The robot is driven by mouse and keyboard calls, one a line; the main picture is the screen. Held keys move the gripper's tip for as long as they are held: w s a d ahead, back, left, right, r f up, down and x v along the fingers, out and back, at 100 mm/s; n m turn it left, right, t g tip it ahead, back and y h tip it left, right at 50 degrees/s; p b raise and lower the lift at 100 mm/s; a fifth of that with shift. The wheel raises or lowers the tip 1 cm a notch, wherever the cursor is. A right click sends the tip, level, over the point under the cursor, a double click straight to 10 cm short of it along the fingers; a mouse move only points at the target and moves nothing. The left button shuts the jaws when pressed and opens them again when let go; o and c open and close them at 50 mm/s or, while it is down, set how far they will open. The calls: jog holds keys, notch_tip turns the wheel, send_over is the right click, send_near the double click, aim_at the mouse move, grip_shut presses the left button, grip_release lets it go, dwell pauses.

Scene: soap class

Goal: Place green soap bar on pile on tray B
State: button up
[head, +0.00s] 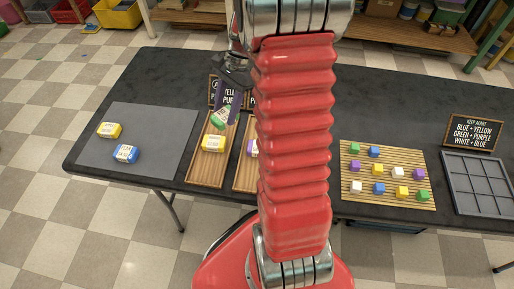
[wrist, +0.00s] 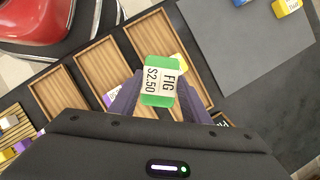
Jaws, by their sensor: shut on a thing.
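My gripper (head: 229,104) is shut on the green soap bar (head: 222,118). In the wrist view the bar (wrist: 160,80) sits between both fingers, its label reading FIG $2.50. It is held over the far part of the leftmost wooden tray (head: 201,174), just beyond a yellow soap bar (head: 213,143) on that tray. A second tray (head: 243,178) holds a purple-and-white soap bar (head: 251,148), partly hidden by my arm. The wrist view shows a third tray (wrist: 49,90), empty where visible. No tray letter is readable.
A grey mat (head: 150,140) at left holds a yellow bar (head: 109,130) and a blue bar (head: 126,154). A partly hidden sign (head: 218,88) stands behind the trays. At right are a slatted board (head: 388,193) with several coloured cubes, an empty grid tray (head: 480,183) and another sign (head: 474,132).

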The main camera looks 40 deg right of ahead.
jog(key=s+d+m+t+h, duration=0.1)
jog(key=s+d+m+t, duration=0.2)
jog(key=s+m, duration=0.7)
jog(key=d, duration=0.2)
jog(key=shift+d+f+m+t+h, duration=0.3)
jog(key=shift+d+m+h, duration=0.05)
jog(key=shift+m+h, duration=0.05)
jog(key=shift+f, duration=2.9)
jog(key=shift+f, duration=2.1)
jog(key=shift+f, duration=0.1)
jog(key=o, duration=1.2)
